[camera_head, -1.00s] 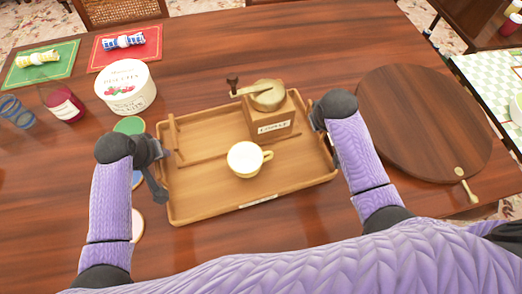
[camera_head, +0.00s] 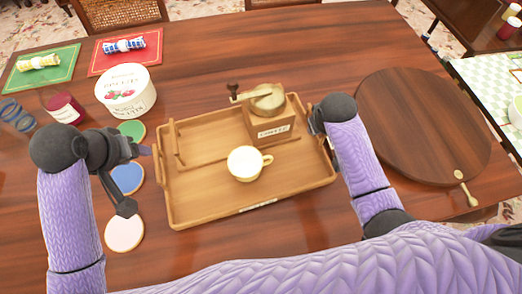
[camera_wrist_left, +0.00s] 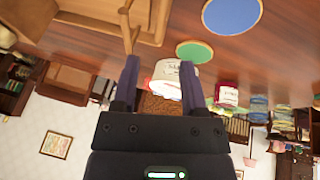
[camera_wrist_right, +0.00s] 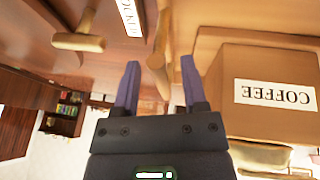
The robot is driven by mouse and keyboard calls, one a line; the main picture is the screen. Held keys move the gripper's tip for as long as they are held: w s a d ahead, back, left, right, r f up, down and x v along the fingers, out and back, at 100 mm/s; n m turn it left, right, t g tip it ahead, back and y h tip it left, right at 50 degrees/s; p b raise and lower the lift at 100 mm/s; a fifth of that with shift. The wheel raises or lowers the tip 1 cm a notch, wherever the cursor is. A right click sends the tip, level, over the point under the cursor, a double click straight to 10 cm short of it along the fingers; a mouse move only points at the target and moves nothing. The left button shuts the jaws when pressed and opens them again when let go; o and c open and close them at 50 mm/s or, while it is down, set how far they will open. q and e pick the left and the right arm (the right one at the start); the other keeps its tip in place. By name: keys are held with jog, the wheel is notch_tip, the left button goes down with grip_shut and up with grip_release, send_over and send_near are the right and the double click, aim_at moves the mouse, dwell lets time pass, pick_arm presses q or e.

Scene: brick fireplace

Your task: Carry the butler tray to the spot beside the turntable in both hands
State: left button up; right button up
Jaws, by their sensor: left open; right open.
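The wooden butler tray (camera_head: 208,207) lies flat on the table with a coffee grinder box (camera_head: 272,118) and a cream cup (camera_head: 245,163) on it. The round dark-wood turntable (camera_head: 425,120) is to its right. My left gripper (camera_head: 143,150) is open and apart from the tray, just left of its left handle (camera_head: 172,137); the tray edge also shows in the left wrist view (camera_wrist_left: 100,28). My right gripper (camera_wrist_right: 158,80) is open at the tray's right end, with the handle bar (camera_wrist_right: 160,55) between or just beyond its fingers. In the head view its fingers are hidden behind my arm.
Green, blue and pale coasters (camera_head: 128,178) lie left of the tray under my left arm. A small knob-ended handle (camera_head: 466,188) sits at the turntable's front edge.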

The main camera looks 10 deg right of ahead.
jog(key=shift+r, duration=0.25)
jog(key=v, duration=1.1)
jog(key=shift+r, duration=0.25)
jog(key=shift+s+a, duration=0.1)
jog(key=shift+s, duration=0.05)
